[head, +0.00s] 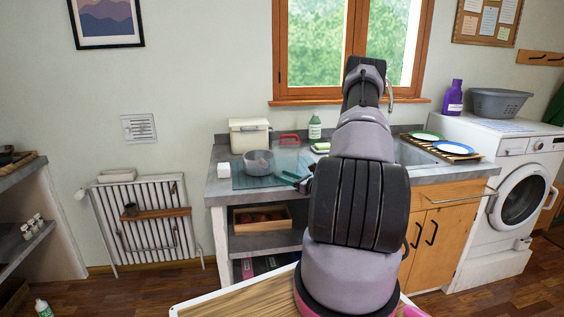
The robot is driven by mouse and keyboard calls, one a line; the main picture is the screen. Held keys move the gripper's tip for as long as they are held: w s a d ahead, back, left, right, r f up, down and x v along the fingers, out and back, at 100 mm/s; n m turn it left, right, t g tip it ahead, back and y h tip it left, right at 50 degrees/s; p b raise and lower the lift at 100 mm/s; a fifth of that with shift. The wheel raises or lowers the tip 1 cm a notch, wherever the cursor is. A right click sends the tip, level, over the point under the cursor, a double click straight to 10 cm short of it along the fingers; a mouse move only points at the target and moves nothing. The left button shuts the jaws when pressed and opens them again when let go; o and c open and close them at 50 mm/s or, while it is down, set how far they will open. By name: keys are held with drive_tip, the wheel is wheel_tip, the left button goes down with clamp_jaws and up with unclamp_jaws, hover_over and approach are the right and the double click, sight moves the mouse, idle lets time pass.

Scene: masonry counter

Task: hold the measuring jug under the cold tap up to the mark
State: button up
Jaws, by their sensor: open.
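My arm rises through the middle of the view and hides part of the counter. I cannot make out my gripper at its end. A thin curved metal piece, which looks like the tap (390,92), shows just right of the top of my arm, before the window. The sink (413,154) is partly visible right of my arm; its left part is hidden. I see no clear measuring jug; it may be behind my arm. A grey metal pan (258,165) with a dark green handle stands on the left part of the counter.
The counter (222,187) also holds a cream bin (249,136), a green-labelled bottle (315,127) and a red item (289,139). A rack with plates (454,147) lies right of the sink. A washing machine (516,190) stands at right, a radiator (140,222) at left.

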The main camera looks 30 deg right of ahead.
drive_tip(key=x, duration=0.9)
drive_tip(key=shift+s+a+r, duration=0.1)
drive_tip(key=shift+a+r, duration=0.1)
drive_tip(key=shift+r, duration=0.1)
clamp_jaws()
idle(1.0)
